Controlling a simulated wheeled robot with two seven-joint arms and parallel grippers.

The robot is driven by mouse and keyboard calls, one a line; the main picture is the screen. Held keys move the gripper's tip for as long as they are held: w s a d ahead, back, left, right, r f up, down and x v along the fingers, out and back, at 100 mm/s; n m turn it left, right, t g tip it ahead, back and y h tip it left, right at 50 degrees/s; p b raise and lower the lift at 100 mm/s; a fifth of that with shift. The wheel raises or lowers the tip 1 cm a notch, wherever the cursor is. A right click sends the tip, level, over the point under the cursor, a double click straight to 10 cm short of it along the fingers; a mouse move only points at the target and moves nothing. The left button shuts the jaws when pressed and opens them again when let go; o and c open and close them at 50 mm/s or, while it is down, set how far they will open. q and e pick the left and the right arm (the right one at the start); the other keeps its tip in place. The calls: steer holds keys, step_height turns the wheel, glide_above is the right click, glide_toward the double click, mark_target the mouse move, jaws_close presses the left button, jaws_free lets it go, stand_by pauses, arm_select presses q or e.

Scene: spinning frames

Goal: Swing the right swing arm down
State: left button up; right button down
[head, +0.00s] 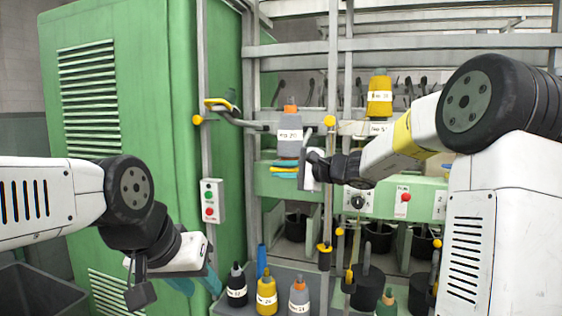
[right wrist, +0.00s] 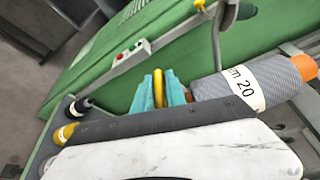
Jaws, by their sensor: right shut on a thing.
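My right gripper (head: 284,169) has teal fingers shut on a yellow grip, in front of the green machine rail. In the right wrist view the fingers (right wrist: 160,90) close around this yellow grip (right wrist: 158,88), which looks like the right swing arm's handle. The rest of that arm is hidden behind my wrist. A grey bobbin labelled 20 (head: 289,142) with an orange top stands just above my fingers; it also shows in the right wrist view (right wrist: 245,85). My left gripper (head: 196,284) is low at the left, its teal fingers apart and empty.
A grey arm with a yellow grip (head: 220,104) sticks out at upper left by a green cabinet (head: 130,140). A switch box (head: 208,202) hangs on a post. Several bobbins, among them a yellow one (head: 266,294), stand below. A grey post (head: 331,80) rises near my right wrist.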

steer(key=shift+f, duration=0.4)
steer(key=shift+a, duration=0.1)
steer(key=c, duration=1.5)
jaws_free()
steer(key=shift+w, duration=0.1)
steer(key=shift+o, duration=0.2)
steer(key=shift+d, duration=0.25)
steer(key=v, duration=0.7)
steer(key=shift+s, duration=0.25)
steer(key=shift+r, duration=0.1)
